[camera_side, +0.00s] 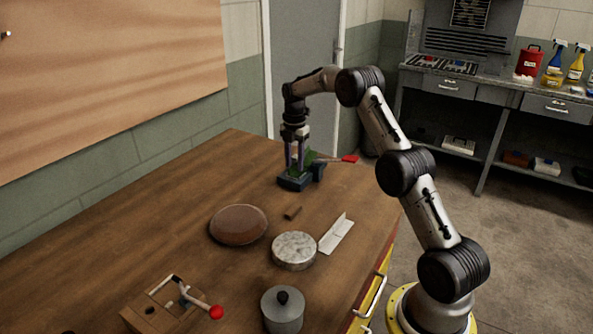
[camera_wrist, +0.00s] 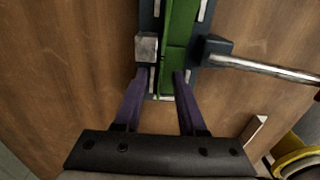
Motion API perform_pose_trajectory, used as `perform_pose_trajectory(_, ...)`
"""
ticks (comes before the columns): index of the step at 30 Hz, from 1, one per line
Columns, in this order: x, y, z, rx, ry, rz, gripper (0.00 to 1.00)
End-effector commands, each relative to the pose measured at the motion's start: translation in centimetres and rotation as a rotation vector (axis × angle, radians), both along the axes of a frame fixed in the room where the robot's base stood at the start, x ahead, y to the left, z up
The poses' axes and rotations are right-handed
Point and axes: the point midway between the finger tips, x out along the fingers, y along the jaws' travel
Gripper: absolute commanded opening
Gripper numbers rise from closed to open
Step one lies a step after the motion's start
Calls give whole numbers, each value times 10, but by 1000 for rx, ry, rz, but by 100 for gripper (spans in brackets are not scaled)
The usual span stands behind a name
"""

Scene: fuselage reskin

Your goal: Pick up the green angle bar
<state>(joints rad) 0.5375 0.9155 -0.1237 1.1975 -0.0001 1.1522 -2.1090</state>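The green angle bar (camera_wrist: 178,45) sits in a dark blue vise (camera_wrist: 208,50), running lengthwise between its jaws in the wrist view. In the side view, the green bar (camera_side: 300,158) shows as a small patch above the vise base (camera_side: 294,183). My gripper (camera_wrist: 160,76) points down over the vise, its two purple fingers spread on either side of the bar's near end. A gap shows between the fingers and the bar, so it looks open. It also shows in the side view (camera_side: 298,168). Whether a finger touches the bar is unclear.
The vise's metal handle (camera_wrist: 260,68) sticks out right, with a red grip (camera_side: 350,158). A brown disc (camera_side: 239,225), small brown block (camera_side: 292,213), round tin (camera_side: 294,251), silver angle piece (camera_side: 336,235), lidded pot (camera_side: 283,312) and toggle clamp (camera_side: 160,308) lie nearer. The table's left is clear.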

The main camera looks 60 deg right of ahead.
Motion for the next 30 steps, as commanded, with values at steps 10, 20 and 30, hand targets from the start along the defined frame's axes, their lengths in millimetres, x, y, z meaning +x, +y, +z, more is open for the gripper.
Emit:
perform_pose_trajectory(10,0,0,0,0,0,0,13)
perform_pose_trajectory(20,0,0,0,0,0,0,0)
perform_pose_trajectory(30,0,0,3,-1,-1,0,0)
